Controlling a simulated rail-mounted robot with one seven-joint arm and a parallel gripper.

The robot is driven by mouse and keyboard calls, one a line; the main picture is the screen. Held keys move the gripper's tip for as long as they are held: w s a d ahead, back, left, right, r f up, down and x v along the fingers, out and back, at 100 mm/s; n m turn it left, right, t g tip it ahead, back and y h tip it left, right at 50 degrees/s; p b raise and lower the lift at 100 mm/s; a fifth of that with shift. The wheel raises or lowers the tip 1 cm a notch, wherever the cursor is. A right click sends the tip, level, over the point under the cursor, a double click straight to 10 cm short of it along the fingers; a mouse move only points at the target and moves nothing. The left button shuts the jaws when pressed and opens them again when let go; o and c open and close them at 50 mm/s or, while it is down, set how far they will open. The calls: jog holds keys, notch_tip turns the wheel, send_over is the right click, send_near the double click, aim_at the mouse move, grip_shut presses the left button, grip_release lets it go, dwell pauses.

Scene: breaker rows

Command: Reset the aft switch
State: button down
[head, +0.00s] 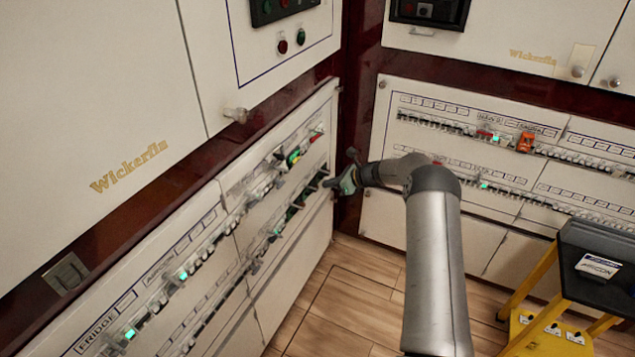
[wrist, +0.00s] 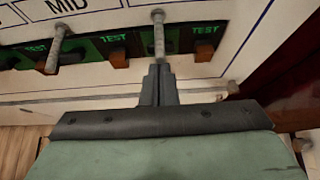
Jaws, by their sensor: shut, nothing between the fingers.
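In the wrist view, a row of dark switch units with green TEST plates crosses the panel. One grey lever (wrist: 158,35) stands straight ahead of my gripper (wrist: 160,70), its lower end at the fingertips; I cannot tell whether they touch. A second grey lever (wrist: 58,45) stands to the left, near a label reading MID (wrist: 65,5). No label reading AFT is legible, so I cannot confirm which lever is the aft switch. My gripper is shut and empty. In the head view my gripper (head: 328,184) is at the far end of the left panel's lower row.
Brown blocks (wrist: 118,58) sit beside the levers. The left breaker panel (head: 237,205) meets a second panel (head: 450,150) at the corner. A yellow step stand (head: 530,300) is at the right. Wooden floor (head: 345,300) lies open between.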

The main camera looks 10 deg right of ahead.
jog(key=shift+r+p, duration=0.5)
jog(key=shift+r, duration=0.4)
jog(key=shift+d, duration=0.1)
jog(key=p+v, duration=0.3)
jog(key=v, duration=1.4)
jog(key=shift+s, duration=0.15)
jog(key=shift+r, duration=0.15)
